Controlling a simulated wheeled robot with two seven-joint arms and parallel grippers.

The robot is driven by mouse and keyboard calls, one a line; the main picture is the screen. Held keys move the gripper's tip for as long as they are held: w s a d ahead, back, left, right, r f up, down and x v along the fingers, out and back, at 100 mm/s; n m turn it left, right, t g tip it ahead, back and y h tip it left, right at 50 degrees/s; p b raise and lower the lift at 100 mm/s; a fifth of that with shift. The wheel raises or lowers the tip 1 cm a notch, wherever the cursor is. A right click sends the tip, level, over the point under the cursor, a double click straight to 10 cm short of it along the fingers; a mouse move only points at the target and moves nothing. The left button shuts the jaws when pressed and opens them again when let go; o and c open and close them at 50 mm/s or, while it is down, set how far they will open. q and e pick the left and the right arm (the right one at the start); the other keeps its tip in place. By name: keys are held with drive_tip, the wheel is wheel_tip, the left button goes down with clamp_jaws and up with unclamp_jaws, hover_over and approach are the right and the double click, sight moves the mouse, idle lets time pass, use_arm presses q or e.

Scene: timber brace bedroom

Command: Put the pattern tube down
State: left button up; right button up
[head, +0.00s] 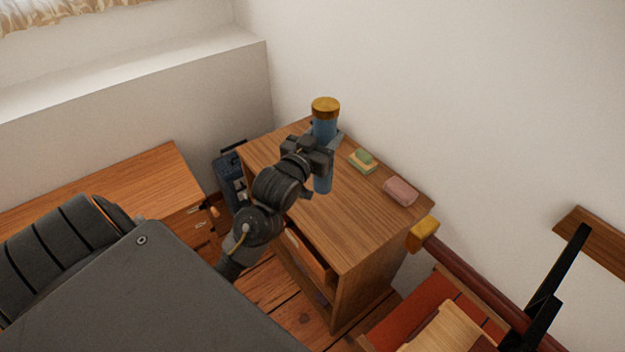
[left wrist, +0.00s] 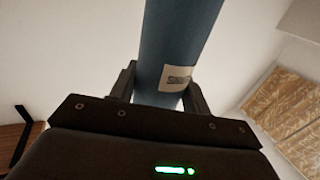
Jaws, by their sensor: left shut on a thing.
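The pattern tube (head: 323,130) is blue with a mustard-yellow cap and stands upright in my left gripper (head: 328,146). The gripper is shut around its middle, and the tube shows both above and below the jaws. In the left wrist view the tube (left wrist: 178,45) rises between the two fingers and carries a pale printed label. The tube's lower end is over the top of the wooden cabinet (head: 345,230); I cannot tell whether it touches the surface. My right gripper is not in view.
A green and yellow sponge-like block (head: 362,160) and a pink block (head: 400,191) lie on the cabinet top along the wall side. The front of the top is clear. A drawer (head: 308,257) below stands partly open. A wooden desk (head: 120,200) is at the left.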

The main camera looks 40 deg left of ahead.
use_arm(q)
drive_tip(key=w+a+f+p, duration=0.3)
drive_tip(key=w+a+f, duration=0.3)
drive_tip(key=a+f, duration=0.6)
drive_tip(key=shift+a+f, duration=0.2)
drive_tip(key=shift+f, duration=0.25)
drive_tip(key=shift+w, duration=0.1)
drive_tip(key=o, duration=1.3)
drive_tip(key=shift+f, duration=0.2)
drive_tip(key=shift+o, duration=0.2)
drive_tip(key=s+d+b, duration=0.1)
drive_tip(key=s, duration=1.1)
drive_tip(key=shift+r+b, duration=0.2)
drive_tip(key=shift+b, duration=0.15)
